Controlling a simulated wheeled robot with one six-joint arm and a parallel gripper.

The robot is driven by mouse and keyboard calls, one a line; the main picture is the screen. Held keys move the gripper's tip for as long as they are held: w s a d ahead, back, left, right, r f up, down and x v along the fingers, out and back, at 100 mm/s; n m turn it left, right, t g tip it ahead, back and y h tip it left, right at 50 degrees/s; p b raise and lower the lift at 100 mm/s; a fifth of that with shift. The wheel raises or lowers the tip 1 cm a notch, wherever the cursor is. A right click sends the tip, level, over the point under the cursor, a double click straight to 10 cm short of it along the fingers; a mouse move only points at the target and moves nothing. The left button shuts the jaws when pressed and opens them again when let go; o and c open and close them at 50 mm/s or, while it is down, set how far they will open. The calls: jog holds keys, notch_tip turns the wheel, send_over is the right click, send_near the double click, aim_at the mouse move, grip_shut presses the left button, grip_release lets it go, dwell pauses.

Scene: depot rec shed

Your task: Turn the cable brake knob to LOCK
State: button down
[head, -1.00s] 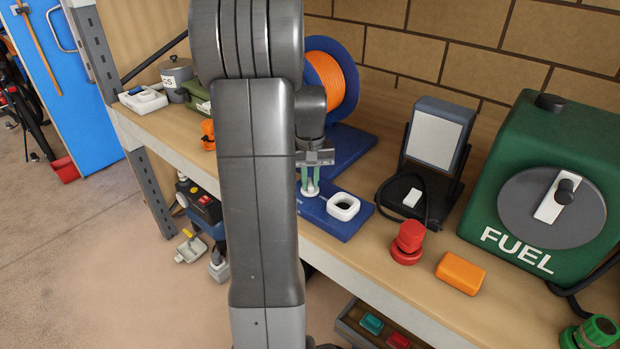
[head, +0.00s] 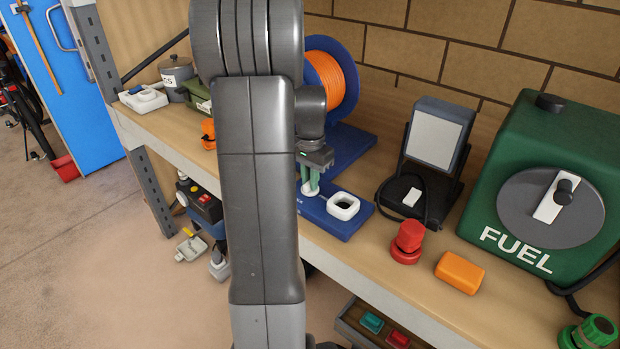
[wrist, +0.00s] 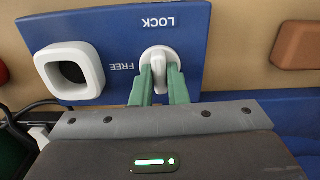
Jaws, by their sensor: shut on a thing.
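The cable brake knob (wrist: 159,57) is white and sits on a blue panel (wrist: 112,25), which has LOCK and FREE in white letters, upside down in the wrist view. LOCK is above the knob in that view, FREE to its left. My gripper (wrist: 160,72) has its green fingers shut on the knob's grip. The grip lies roughly up and down in the wrist view, in line with LOCK; its pointer end is hard to make out. In the head view my gripper (head: 311,188) is over the blue base (head: 347,222), hiding most of the knob.
A white square ring (head: 343,206) stands on the panel beside the knob. Behind is the orange cable reel (head: 328,80). To the right are a lamp (head: 437,140), a red knob (head: 408,238), an orange block (head: 460,272) and the green FUEL tank (head: 545,125).

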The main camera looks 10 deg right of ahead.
jog(key=shift+w+m, duration=0.1)
jog(key=shift+m, duration=0.2)
dwell(0.4)
jog(key=c, duration=1.4)
grip_release()
jog(key=shift+c, duration=0.2)
jog(key=shift+r, duration=0.1)
notch_tip(320, 180, up, 14)
jog(key=shift+b, duration=0.35)
jog(key=shift+f, duration=0.2)
notch_tip(320, 180, down, 14)
jog(key=shift+r+p, duration=0.1)
jog(key=shift+p, duration=0.2)
